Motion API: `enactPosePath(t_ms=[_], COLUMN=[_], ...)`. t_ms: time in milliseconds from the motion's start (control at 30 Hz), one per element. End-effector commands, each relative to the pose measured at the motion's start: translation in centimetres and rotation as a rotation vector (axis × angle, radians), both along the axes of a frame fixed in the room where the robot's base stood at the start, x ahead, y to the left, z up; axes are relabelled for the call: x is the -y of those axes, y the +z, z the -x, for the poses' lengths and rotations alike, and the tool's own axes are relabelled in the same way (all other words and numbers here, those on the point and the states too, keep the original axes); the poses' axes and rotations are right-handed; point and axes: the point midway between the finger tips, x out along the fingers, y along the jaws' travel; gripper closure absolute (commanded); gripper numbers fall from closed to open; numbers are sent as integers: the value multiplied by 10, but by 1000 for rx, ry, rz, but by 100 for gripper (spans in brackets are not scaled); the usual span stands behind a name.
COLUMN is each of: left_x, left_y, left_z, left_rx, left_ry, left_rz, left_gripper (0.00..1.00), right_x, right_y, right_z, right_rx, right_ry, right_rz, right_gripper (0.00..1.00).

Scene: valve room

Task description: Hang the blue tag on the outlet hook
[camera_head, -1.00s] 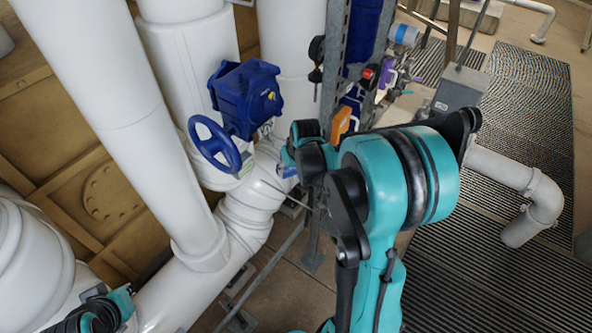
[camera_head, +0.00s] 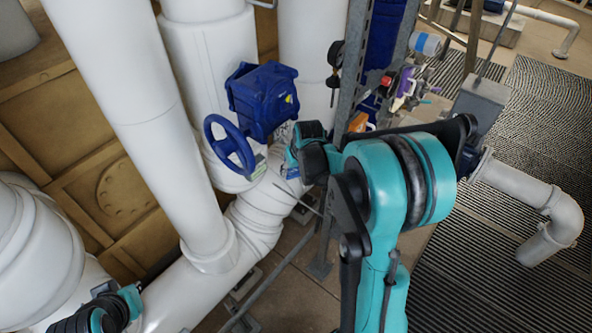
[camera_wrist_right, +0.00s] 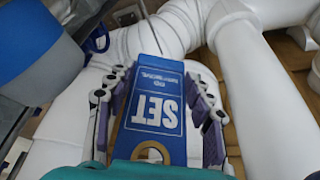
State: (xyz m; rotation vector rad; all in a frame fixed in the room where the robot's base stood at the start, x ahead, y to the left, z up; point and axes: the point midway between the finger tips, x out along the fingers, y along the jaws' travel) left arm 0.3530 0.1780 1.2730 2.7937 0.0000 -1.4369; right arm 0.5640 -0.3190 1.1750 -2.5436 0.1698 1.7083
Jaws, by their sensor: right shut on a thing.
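In the head view my right gripper (camera_head: 306,155) is in front of the white pipe, right of the blue handwheel (camera_head: 229,147). A small part of the tag (camera_head: 289,172) shows below it. I cannot make out the outlet hook. My left gripper (camera_head: 115,306) is at the lower left, only partly in view; its fingers are not clear.
Large white pipes (camera_head: 130,95) fill the left. A blue valve box (camera_head: 262,100) sits above the handwheel. A grey metal post (camera_head: 350,75) with gauges and small fittings stands behind my right arm. Grated floor (camera_head: 470,270) lies at the right.

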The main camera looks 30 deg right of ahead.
Motion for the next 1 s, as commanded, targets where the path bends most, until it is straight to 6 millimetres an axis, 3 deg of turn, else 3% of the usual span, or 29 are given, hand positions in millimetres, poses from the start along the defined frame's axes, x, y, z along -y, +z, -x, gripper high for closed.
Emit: enactPosePath(t_ms=[433, 467, 533, 867, 1000], left_x=[0, 0, 0, 0, 0], left_y=[0, 0, 0, 0, 0], left_z=[0, 0, 0, 0, 0], left_rx=[0, 0, 0, 0, 0], left_ry=[0, 0, 0, 0, 0], left_rz=[0, 0, 0, 0, 0], left_gripper=[100, 100, 100, 100, 100], right_x=[0, 0, 0, 0, -1], right_y=[0, 0, 0, 2, 14], right_z=[0, 0, 0, 1, 6], right_rx=[0, 0, 0, 0, 0], right_ry=[0, 0, 0, 0, 0], right_rz=[0, 0, 0, 0, 0], right_gripper=[64, 40, 23, 23, 23])
